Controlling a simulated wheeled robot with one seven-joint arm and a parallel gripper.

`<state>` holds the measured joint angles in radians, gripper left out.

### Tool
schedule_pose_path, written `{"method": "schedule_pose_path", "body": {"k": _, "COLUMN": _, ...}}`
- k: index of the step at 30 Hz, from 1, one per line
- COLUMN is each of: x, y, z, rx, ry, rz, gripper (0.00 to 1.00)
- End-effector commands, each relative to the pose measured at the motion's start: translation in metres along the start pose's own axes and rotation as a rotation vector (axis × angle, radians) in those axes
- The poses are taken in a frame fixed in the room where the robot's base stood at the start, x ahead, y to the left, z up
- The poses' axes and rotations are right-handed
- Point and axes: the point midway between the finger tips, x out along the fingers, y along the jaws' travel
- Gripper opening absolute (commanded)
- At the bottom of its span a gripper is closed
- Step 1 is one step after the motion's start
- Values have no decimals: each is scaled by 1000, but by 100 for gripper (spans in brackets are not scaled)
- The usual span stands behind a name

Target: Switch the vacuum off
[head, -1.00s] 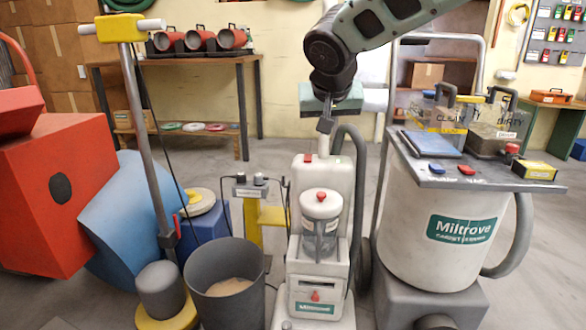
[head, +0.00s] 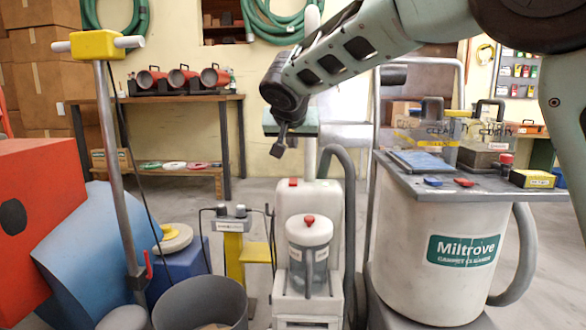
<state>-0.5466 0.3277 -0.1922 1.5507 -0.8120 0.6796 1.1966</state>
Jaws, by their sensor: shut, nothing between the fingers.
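The white upright vacuum (head: 322,195) stands in the middle of the view. A small red switch (head: 293,183) sits on the top left of its body; I cannot tell its position. A clear canister (head: 309,245) with a red knob (head: 309,219) is on its front. The vacuum's grey hose (head: 350,200) curves down its right side. My gripper (head: 278,149) is shut and empty. It points down above and slightly left of the red switch, with a visible gap, beside the upright handle post (head: 310,155).
A large Miltrove cabinet cleaner (head: 440,275) with a loaded grey top (head: 430,182) stands at right. A bench (head: 160,98) stands behind.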

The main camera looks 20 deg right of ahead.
Motion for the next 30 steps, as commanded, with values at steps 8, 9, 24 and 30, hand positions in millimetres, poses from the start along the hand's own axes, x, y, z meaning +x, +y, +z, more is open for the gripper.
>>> {"method": "schedule_pose_path", "body": {"k": 8, "x": 41, "y": 1, "z": 3, "rx": 1, "ry": -2, "rz": 4, "gripper": 0}}
{"method": "schedule_pose_path", "body": {"k": 9, "x": 49, "y": 1, "z": 3, "rx": 0, "ry": -2, "rz": 4, "gripper": 0}}
{"method": "schedule_pose_path", "body": {"k": 24, "x": 124, "y": 1, "z": 26, "rx": 0, "ry": -2, "rz": 1, "gripper": 0}}
{"method": "schedule_pose_path", "body": {"k": 30, "x": 128, "y": 0, "z": 29, "rx": -1, "ry": -1, "rz": 0, "gripper": 0}}
